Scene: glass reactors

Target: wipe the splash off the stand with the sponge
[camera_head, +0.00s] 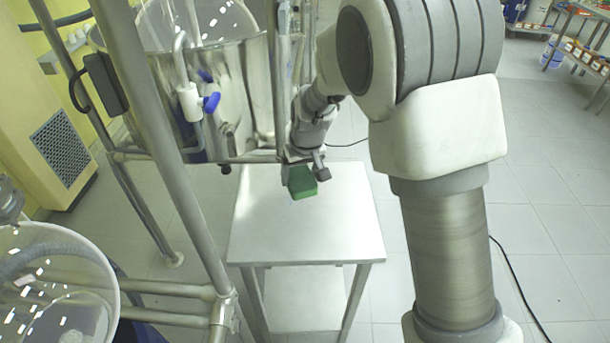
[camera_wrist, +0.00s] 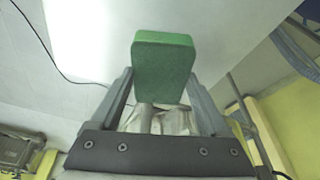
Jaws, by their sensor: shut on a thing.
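The green sponge (camera_head: 301,184) is held by my gripper (camera_head: 304,166) above the back half of the metal stand (camera_head: 315,235). In the wrist view the sponge (camera_wrist: 163,62) sits between the two fingers of my gripper (camera_wrist: 160,92), which are shut on it. It sticks out past the fingertips, with the pale stand top (camera_wrist: 90,40) behind it. I cannot tell whether the sponge touches the top. No splash can be made out clearly; the sponge and gripper hide part of the surface.
A steel tube frame (camera_head: 165,150) with a shiny vessel (camera_head: 235,85) stands left of and behind the stand. A white-rimmed round vessel (camera_head: 55,235) is at the lower left. A black cable (camera_head: 515,285) lies on the floor to the right. The stand's front half is clear.

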